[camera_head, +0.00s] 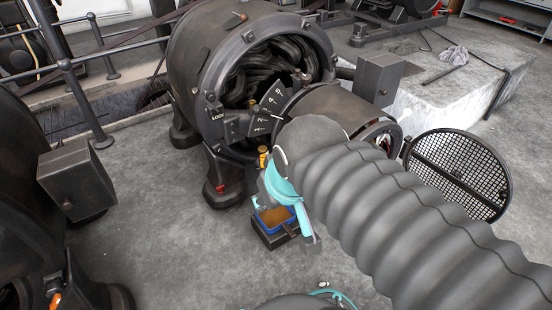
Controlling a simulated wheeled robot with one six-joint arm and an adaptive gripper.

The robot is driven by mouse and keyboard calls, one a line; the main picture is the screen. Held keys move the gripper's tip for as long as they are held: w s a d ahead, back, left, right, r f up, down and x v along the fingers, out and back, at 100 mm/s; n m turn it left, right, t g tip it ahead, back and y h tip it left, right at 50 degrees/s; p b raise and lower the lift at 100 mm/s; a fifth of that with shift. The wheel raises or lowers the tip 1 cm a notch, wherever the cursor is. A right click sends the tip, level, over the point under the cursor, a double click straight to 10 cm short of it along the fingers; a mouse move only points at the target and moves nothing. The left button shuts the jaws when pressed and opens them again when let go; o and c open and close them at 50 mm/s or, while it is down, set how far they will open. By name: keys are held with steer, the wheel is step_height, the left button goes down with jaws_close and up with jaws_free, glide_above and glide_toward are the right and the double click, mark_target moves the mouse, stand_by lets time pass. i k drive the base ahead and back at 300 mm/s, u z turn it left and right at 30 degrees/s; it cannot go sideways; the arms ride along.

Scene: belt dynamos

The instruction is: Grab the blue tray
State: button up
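The blue tray (268,227) is a small shallow tray with brown material in it. It sits on a dark block on the floor, below the front of the large dark machine. My gripper (282,214), with grey and teal parts, is right at the tray. The right finger hides part of the tray's right side. Whether either finger touches the tray cannot be told.
The dark dynamo (225,60) stands just behind the tray. A round mesh cover (460,175) is at right, by a pale stone plinth (440,90). A grey box (75,180) juts out at left. The concrete floor (165,240) left of the tray is clear.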

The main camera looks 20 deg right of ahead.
mark_target(271, 222)
steer(key=z, duration=0.4)
steer(key=k, duration=1.05)
steer(key=u, duration=0.65)
